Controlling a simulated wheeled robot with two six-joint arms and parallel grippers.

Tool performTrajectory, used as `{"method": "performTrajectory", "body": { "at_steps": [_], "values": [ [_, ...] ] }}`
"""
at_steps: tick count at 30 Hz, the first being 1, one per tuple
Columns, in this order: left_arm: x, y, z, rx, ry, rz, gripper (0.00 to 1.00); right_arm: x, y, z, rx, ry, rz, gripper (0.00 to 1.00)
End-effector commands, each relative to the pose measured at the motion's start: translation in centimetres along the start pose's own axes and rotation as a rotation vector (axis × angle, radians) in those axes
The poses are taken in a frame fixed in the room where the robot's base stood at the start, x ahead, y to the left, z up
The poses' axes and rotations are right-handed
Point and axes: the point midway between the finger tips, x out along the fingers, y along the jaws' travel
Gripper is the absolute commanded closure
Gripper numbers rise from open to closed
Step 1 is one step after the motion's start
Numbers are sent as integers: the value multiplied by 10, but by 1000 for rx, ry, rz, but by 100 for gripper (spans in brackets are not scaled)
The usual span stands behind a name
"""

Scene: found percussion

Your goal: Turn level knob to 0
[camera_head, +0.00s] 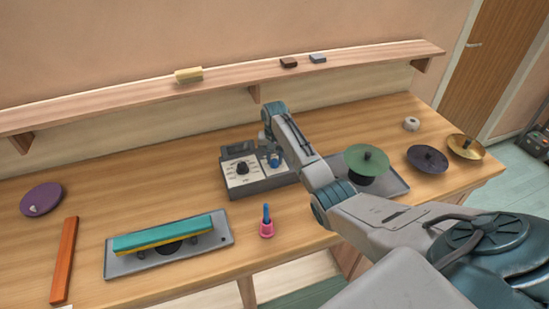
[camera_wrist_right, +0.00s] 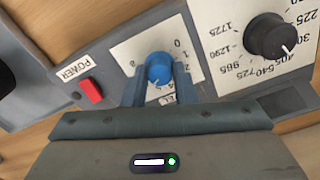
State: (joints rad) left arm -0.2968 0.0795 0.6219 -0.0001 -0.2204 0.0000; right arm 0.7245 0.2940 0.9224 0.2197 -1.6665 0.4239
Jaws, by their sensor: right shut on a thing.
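The level knob (camera_wrist_right: 159,68) is a small blue knob on a white scale plate. In the wrist view the 0 is printed to its upper right, and a pale mark on the knob seems to face downward, though it is small. My right gripper (camera_wrist_right: 158,85) has a finger on each side of the knob and is shut on it. In the head view the blue knob (camera_head: 275,161) is on the right part of a grey control box (camera_head: 262,186), with my right gripper (camera_head: 272,152) over it, partly hiding it. My left gripper is not in view.
A black dial (camera_wrist_right: 272,36) and a red power switch (camera_wrist_right: 91,90) flank the knob. A wooden shelf (camera_head: 220,79) runs behind the box.

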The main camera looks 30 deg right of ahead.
Motion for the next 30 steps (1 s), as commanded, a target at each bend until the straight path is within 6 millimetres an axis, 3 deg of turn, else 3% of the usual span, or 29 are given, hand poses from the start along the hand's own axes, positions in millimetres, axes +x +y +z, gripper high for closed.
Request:
{"method": "performTrajectory", "body": {
  "at_steps": [8, 30],
  "values": [
    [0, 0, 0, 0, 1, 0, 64, -1, 0, 0, -148, 0, 0, 98],
    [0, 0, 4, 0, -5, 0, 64, -1, 0, -1, -840, 2, 0, 98]
  ]
}}
